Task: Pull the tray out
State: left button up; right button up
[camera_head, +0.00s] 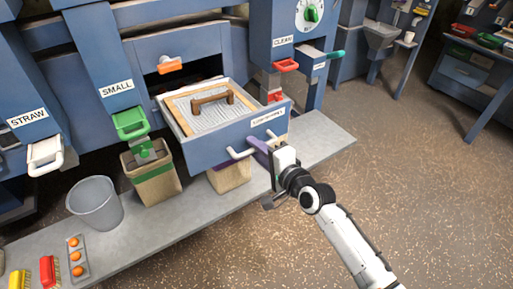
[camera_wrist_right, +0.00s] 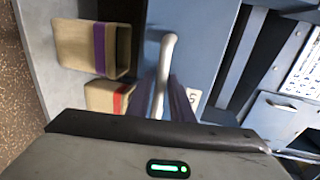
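The tray (camera_head: 222,146) is a blue drawer with a label and a white bar handle (camera_head: 240,153) on its front. It stands out from the blue machine. A wood-framed mesh screen (camera_head: 189,118) with a brown grip lies in it. My right gripper (camera_head: 260,149) is at the handle, its purple fingers closed about the bar. In the right wrist view the white handle (camera_wrist_right: 167,52) runs down between the fingers (camera_wrist_right: 168,98), which hide its lower part. My left gripper is not in view.
A grey bucket (camera_head: 95,204) and a sack with a green band (camera_head: 154,178) stand on the grey platform (camera_head: 190,222). Another sack (camera_head: 229,178) is under the tray. An orange handle (camera_head: 170,66) is above it. Open floor (camera_head: 400,190) lies to the right.

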jog(key=p+v, duration=0.1)
jog(key=v, duration=0.9)
jog(key=shift+s+d, duration=0.1)
jog(key=shift+s, duration=0.1)
jog(key=s+d+f+n+g+h, duration=0.2)
jog(key=s+d+f+n, duration=0.1)
jog(key=s+f+n, duration=0.4)
jog(key=s+d+f+n+g+h, duration=0.3)
jog(key=s+f+n, duration=0.4)
jog(key=s+f, duration=0.7)
jog(key=s+d, duration=0.1)
jog(key=s, duration=0.3)
